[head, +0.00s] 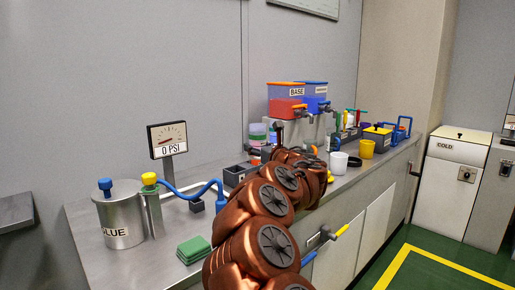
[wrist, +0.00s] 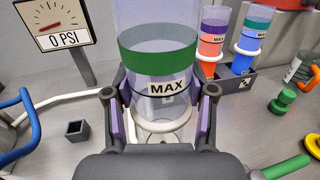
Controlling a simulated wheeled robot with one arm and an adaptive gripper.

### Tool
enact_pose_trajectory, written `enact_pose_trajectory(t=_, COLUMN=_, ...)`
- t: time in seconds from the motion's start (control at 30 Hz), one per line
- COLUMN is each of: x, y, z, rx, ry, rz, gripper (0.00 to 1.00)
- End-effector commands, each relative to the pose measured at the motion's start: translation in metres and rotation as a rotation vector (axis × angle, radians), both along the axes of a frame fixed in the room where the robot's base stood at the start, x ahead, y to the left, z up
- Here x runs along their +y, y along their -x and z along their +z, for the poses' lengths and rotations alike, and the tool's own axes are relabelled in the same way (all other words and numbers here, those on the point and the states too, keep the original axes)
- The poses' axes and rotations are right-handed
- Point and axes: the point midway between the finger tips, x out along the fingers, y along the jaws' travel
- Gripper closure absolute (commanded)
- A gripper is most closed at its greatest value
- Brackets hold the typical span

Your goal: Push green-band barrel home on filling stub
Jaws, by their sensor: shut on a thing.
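The green-band barrel (wrist: 157,62) is a clear cylinder with a dark green band and a MAX label, upright in the middle of the wrist view. My gripper (wrist: 160,98) is shut on its lower part, one purple-padded finger on each side. The barrel looks empty below the band, and its top is cut off by the picture edge. A pale ring (wrist: 163,128) shows at its foot. The filling stub is hidden under the barrel, and I cannot tell how far down the barrel sits.
A gauge (wrist: 62,24) reading 0 PSI stands left. A white tube (wrist: 50,102) runs toward the barrel's foot. Red (wrist: 211,45) and blue (wrist: 247,52) barrels stand behind in a dark rack. A small dark box (wrist: 76,131) and green knob (wrist: 283,101) flank me. A glue pot (head: 120,215) stands front left.

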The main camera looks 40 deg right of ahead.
Motion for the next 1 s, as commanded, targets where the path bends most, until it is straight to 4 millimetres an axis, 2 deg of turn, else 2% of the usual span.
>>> enact_pose_trajectory(t=1.0, x=0.0, y=0.0, z=-0.021, rx=0.0, ry=0.0, rz=0.0, gripper=0.84)
